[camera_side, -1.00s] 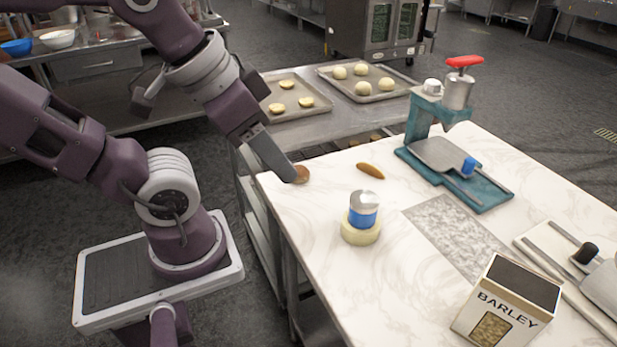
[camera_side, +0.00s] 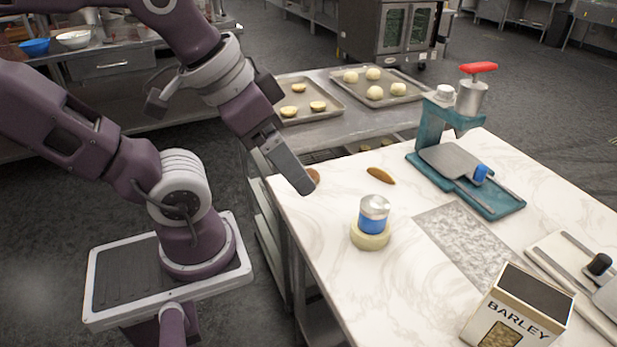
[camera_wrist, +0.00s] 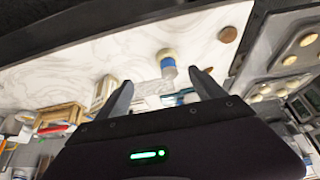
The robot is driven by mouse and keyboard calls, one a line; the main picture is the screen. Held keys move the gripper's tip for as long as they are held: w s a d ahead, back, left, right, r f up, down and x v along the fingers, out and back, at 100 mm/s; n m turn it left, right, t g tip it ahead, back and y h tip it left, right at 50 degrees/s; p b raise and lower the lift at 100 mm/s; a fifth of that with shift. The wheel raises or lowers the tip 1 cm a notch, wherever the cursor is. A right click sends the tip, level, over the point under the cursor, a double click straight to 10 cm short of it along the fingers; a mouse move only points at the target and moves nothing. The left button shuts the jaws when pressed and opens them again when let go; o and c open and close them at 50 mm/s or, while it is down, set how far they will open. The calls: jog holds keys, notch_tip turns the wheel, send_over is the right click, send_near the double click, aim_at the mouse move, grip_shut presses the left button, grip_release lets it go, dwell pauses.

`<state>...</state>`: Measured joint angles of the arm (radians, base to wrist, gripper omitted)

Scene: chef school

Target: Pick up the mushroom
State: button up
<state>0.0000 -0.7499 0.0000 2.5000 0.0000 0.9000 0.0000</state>
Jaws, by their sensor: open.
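A brown rounded thing, likely the mushroom (camera_side: 315,175), sits at the far left corner of the marble-topped table in the side view. My gripper (camera_side: 308,190) is in front of it there and hides most of it; I cannot tell from this view whether they touch. In the wrist view, a brown round thing (camera_wrist: 228,34), seemingly the same one, lies on the table at upper right, apart from the fingers. My gripper (camera_wrist: 152,74) is open there, with nothing between its two spread fingers.
A longish brown item (camera_side: 381,175) lies right of the mushroom. A blue-banded can (camera_side: 374,214) stands on a pale yellow ring (camera_side: 370,236). Bare marble lies between.

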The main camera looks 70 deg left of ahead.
jog(key=m+g+y, duration=0.3)
jog(key=m+y, duration=1)
jog(key=m, duration=0.7)
send_over(310, 175)
jog(key=s+d, duration=0.1)
jog(key=d, duration=0.4)
notch_tip(310, 175, down, 14)
jog(key=f, duration=0.7)
jog(key=shift+a, duration=0.25)
jog(key=x, duration=0.5)
jog(key=shift+f, duration=0.25)
jog(key=c, duration=1.5)
jog(key=shift+o, duration=0.2)
jog(key=shift+r, duration=0.1)
